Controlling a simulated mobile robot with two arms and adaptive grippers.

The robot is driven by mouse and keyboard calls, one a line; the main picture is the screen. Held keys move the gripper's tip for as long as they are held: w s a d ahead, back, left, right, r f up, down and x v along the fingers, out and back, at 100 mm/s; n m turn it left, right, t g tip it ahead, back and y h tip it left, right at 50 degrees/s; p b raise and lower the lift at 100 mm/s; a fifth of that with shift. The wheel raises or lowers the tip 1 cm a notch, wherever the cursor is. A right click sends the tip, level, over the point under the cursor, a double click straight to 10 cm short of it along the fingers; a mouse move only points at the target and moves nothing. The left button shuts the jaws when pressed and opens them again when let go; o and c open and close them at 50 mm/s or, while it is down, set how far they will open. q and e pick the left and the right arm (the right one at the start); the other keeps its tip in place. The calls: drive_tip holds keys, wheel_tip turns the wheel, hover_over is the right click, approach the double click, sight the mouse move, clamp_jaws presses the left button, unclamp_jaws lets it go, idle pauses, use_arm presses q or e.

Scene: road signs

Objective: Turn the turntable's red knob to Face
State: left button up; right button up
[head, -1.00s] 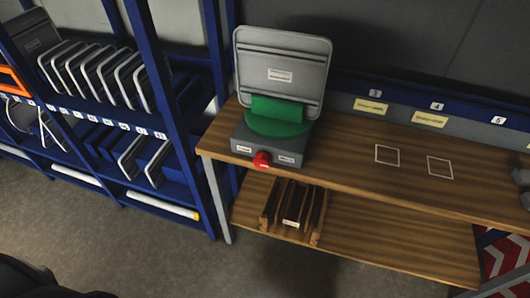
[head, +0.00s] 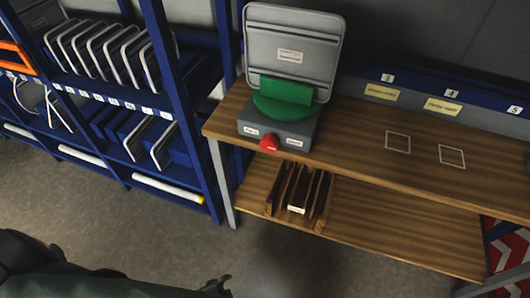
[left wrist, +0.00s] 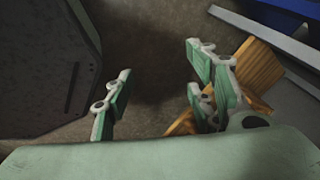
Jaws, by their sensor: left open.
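The red knob (head: 269,143) sits on the front of the grey turntable box (head: 280,127), between two small white labels. The label text is too small to read. A green holder (head: 285,100) on top of the box carries a grey sign (head: 291,50) that stands upright with its back to me. My left gripper (head: 218,286) shows only at the bottom edge of the head view, low over the floor and well away from the knob. In the left wrist view my left gripper (left wrist: 160,95) is open and empty, its fingers wide apart. My right gripper is not in view.
The wooden bench (head: 350,152) has two white outlined squares on its top. A slotted wooden rack (head: 299,200) stands on its lower shelf (head: 390,235). A blue shelf unit (head: 185,110) with several grey signs stands left. Floor (head: 150,235) is clear before the bench.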

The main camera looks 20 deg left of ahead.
use_arm(q)
drive_tip(key=w+d+r+m+t+b, duration=0.1)
drive_tip(key=w+r+m+t, duration=0.1)
drive_tip(key=w+r+m, duration=0.4)
drive_tip(key=w+d+r+m+t+b, duration=0.1)
drive_tip(key=w+r+m+t, duration=0.15)
drive_tip(key=w, duration=0.65)
drive_tip(key=m+t+b, duration=0.5)
drive_tip(key=m+t, duration=0.4)
drive_tip(key=m, duration=0.8)
approach(266, 146)
drive_tip(key=w, duration=0.1)
drive_tip(key=shift+g, duration=0.25)
drive_tip(key=w+p, duration=0.2)
drive_tip(key=w, duration=0.5)
drive_tip(key=shift+w+r, duration=0.15)
drive_tip(key=shift+w, duration=0.3)
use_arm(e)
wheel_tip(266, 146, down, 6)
use_arm(q)
drive_tip(key=shift+c, duration=0.5)
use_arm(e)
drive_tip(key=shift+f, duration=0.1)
use_arm(q)
drive_tip(key=c, duration=1)
